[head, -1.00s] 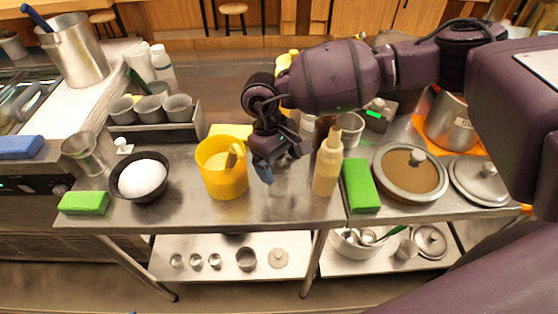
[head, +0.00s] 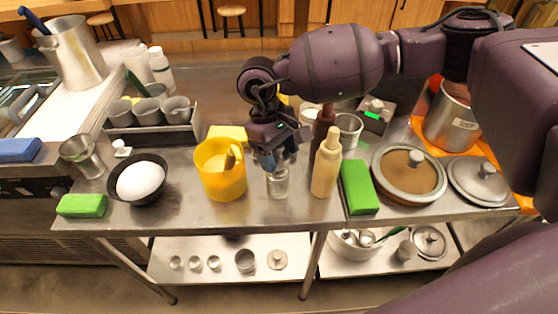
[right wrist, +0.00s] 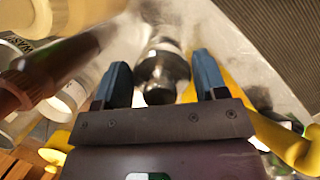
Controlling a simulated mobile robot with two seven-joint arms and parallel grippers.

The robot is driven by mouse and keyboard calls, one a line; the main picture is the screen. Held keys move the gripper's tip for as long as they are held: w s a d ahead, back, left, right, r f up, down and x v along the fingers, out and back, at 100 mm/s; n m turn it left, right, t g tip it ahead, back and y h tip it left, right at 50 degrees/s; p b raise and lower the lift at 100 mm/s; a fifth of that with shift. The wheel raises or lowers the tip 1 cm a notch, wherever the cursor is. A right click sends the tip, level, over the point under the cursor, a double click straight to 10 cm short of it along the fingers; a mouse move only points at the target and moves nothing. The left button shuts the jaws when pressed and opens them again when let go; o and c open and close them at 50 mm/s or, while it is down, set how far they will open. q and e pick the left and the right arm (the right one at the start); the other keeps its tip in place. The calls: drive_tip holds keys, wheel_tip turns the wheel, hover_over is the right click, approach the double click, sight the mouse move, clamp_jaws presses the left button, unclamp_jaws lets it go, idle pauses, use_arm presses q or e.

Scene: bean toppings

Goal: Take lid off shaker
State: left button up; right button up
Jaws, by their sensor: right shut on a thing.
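The shaker (head: 277,184) is a small clear and silvery vessel standing upright on the steel table, between a yellow pitcher and a cream squeeze bottle. Its metal top (right wrist: 162,68) shows between the blue fingers in the right wrist view. My right gripper (head: 275,163) points down over the shaker and is shut on its lid; the exact contact is hard to see. In the right wrist view the gripper's (right wrist: 161,82) fingers lie on both sides of the lid. My left gripper is in neither view.
The yellow pitcher (head: 222,183) stands close on the left. The cream squeeze bottle (head: 326,172) and a dark bottle (head: 322,125) stand close on the right. A green sponge (head: 358,187) lies farther right. The table's front edge is just ahead of the shaker.

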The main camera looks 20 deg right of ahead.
sight(279, 147)
wheel_tip(279, 147, up, 16)
drive_tip(key=shift+r, duration=0.25)
drive_tip(key=shift+f, duration=0.1)
